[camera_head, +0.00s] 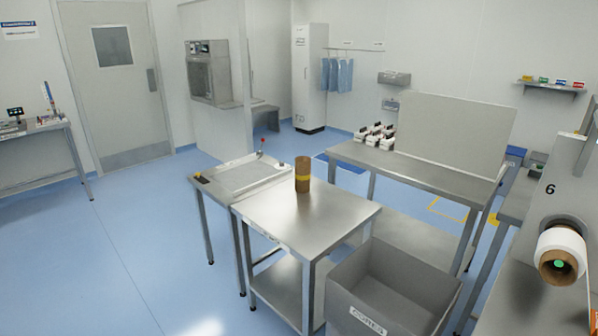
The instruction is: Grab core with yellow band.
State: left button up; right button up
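A brown cardboard core (303,188) with a yellow band around its middle stands upright on a small steel table (285,220). Nothing touches it, and it stands near the table's back edge. Neither of my grippers shows in the head view.
A grey bin (398,275) labelled "CORES" stands right of the table, its inside looking empty. A lower steel table (245,180) adjoins behind. A bench (420,172) with a panel stands back right. A machine numbered 6 holds a white roll (562,250) at right. The left floor is clear.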

aim_at(301, 163)
jog(key=i+j+z, duration=0.1)
jog(key=i+j, duration=0.25)
jog(key=j, duration=0.15)
jog(key=i+j, duration=0.4)
jog(key=j+z, duration=0.05)
jog(key=j, duration=0.05)
